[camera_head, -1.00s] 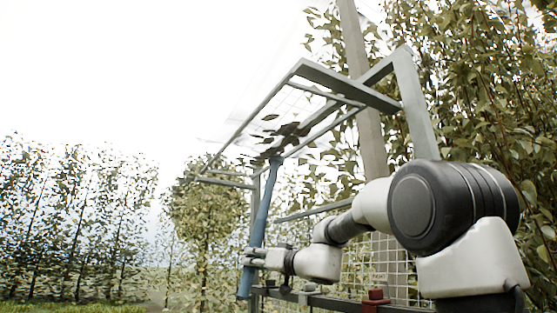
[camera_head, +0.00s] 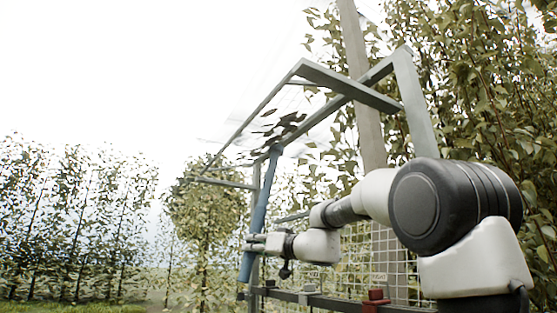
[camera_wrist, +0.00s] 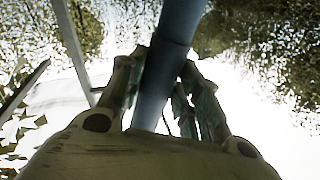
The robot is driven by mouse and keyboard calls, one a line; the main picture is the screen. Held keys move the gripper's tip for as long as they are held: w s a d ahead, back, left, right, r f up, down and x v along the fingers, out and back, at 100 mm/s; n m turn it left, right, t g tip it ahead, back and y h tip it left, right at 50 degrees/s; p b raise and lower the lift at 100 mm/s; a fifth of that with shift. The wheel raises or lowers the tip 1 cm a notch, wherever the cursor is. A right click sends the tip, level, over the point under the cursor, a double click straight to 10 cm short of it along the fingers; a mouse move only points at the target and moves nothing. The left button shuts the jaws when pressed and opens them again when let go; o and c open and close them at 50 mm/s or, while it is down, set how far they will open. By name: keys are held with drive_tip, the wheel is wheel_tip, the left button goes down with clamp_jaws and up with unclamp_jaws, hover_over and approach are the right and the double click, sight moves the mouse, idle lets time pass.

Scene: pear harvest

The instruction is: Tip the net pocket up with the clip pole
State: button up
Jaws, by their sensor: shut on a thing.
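The clip pole (camera_head: 261,205) is a long blue tube, standing nearly upright with a slight lean to the right in the head view. My gripper (camera_head: 254,244) is shut on its lower part. In the wrist view the pole (camera_wrist: 172,65) runs up between the two fingers. The pole's upper end reaches the edge of the net pocket, beside dark leaves (camera_head: 284,127) lying on the net under the grey overhead frame (camera_head: 348,88). The net itself is faint against the white sky. I cannot tell whether the pole's tip is clipped on or only touching.
A wooden post (camera_head: 366,120) and a leafy tree (camera_head: 480,90) stand close on the right. A wire mesh panel with a dark rail (camera_head: 335,301) and a red clamp (camera_head: 376,297) is below my arm. Tree rows (camera_head: 70,220) stand far left; open grass lies between.

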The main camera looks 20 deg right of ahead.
drive_tip(key=shift+r, duration=1.35)
drive_tip(key=shift+f, duration=0.1)
wheel_tip(320, 180, down, 15)
idle(2.2)
drive_tip(key=s+a+f, duration=0.2)
drive_tip(key=a+f, duration=0.1)
drive_tip(key=a, duration=0.8)
drive_tip(key=shift+s+a, duration=0.2)
drive_tip(key=shift+a, duration=0.2)
idle(0.4)
idle(0.5)
